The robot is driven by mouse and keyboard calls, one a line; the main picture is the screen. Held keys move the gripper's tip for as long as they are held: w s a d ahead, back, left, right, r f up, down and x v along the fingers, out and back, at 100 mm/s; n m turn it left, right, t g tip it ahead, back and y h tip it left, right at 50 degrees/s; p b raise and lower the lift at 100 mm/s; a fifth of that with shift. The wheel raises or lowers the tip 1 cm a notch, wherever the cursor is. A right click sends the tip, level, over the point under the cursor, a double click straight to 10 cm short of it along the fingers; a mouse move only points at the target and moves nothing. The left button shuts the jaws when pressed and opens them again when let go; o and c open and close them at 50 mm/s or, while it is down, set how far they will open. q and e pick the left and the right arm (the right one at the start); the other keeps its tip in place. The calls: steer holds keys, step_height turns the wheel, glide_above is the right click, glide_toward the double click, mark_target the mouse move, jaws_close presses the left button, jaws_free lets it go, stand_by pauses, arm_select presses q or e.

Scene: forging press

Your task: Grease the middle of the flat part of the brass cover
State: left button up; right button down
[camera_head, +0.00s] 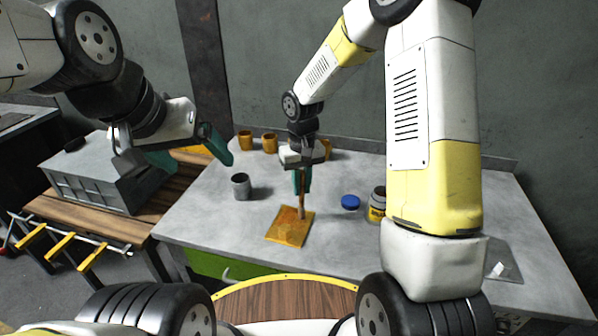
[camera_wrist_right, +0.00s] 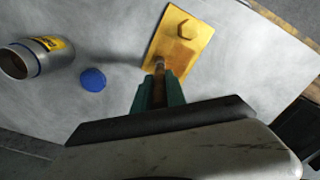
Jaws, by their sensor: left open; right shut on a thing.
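The brass cover (camera_head: 287,230) is a flat yellow-gold plate lying on the grey table; in the right wrist view (camera_wrist_right: 186,52) a raised hexagonal boss (camera_wrist_right: 188,29) shows on it. My right gripper (camera_head: 302,181) is shut on a brown-handled brush (camera_head: 301,206), which points down at the cover. The brush (camera_wrist_right: 159,68) ends at the cover's edge region in the wrist view; whether its tip touches is unclear. My left gripper (camera_head: 188,152) is open and empty, raised over the left side of the table. An open metal jar with a yellow label (camera_head: 377,206) stands right of the cover.
A blue lid (camera_head: 350,202) lies between cover and jar. A grey cup (camera_head: 241,186) stands left of them. Several brass-coloured cups (camera_head: 269,143) line the back. A grey box (camera_head: 95,175) sits on the wooden bench at left. The table's front right is mostly clear.

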steer(key=shift+w, duration=0.15)
steer(key=shift+w+d, duration=0.35)
steer(key=shift+w, duration=0.3)
steer(key=shift+s+a+f, duration=0.1)
steer(key=shift+s+a, duration=0.1)
steer(key=shift+s, duration=0.25)
steer(key=shift+s+a+f, duration=0.1)
steer(key=shift+s+a, duration=0.05)
steer(key=shift+s, duration=0.25)
steer(key=shift+w, duration=0.1)
steer(key=shift+w+d+r, duration=0.1)
steer(key=shift+w+d, duration=0.3)
steer(key=shift+w, duration=0.35)
steer(key=shift+s+a+r, duration=0.1)
steer(key=shift+s+a, duration=0.3)
steer(key=shift+s, duration=0.4)
steer(key=shift+w+d, duration=0.2)
steer(key=shift+w, duration=0.2)
